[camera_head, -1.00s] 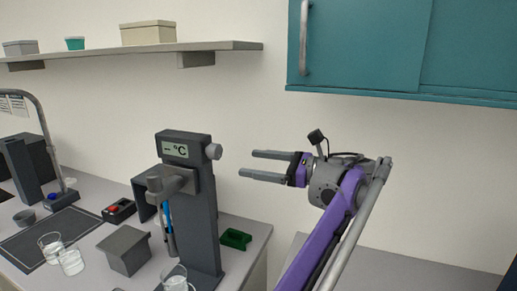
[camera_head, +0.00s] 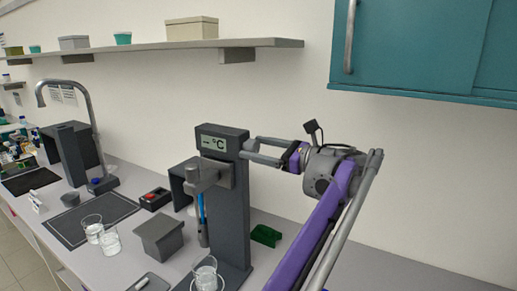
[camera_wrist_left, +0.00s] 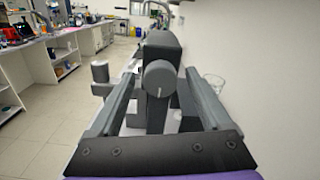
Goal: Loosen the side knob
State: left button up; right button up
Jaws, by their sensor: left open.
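The dark grey rig (camera_head: 229,205) stands upright on the bench, with a °C display (camera_head: 214,144) on its head. The round grey side knob (camera_wrist_left: 159,78) is on the rig's right side; in the head view the fingers mostly cover it. My left gripper (camera_head: 246,150) reaches in from the right at knob height. Its jaws are open, one on each side of the knob in the left wrist view, with visible gaps. A blue-marked probe (camera_head: 202,208) hangs at the rig's front. My right gripper is not in view.
A glass beaker (camera_head: 205,272) stands at the rig's foot. A green tray (camera_head: 266,235) lies to its right, and a grey box (camera_head: 159,238) to its left. A teal cabinet (camera_head: 410,45) hangs above right of my arm.

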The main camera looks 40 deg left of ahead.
pick_arm(q)
grip_shut()
dwell(0.4)
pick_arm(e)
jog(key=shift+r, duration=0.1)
pick_arm(q)
jog(key=n+p, duration=0.2)
jog(key=n, duration=0.3)
jog(key=shift+r+p, duration=0.1)
jog(key=shift+p, duration=0.3)
jog(key=n+p, duration=0.2)
jog(key=n, duration=0.4)
jog(key=shift+p, duration=0.3)
jog(key=n, duration=0.3)
jog(key=shift+p, duration=0.35)
jog(key=shift+f+n, duration=0.15)
jog(key=shift+n, duration=0.8)
jog(key=shift+f+n, duration=0.1)
jog(key=shift+n, duration=0.85)
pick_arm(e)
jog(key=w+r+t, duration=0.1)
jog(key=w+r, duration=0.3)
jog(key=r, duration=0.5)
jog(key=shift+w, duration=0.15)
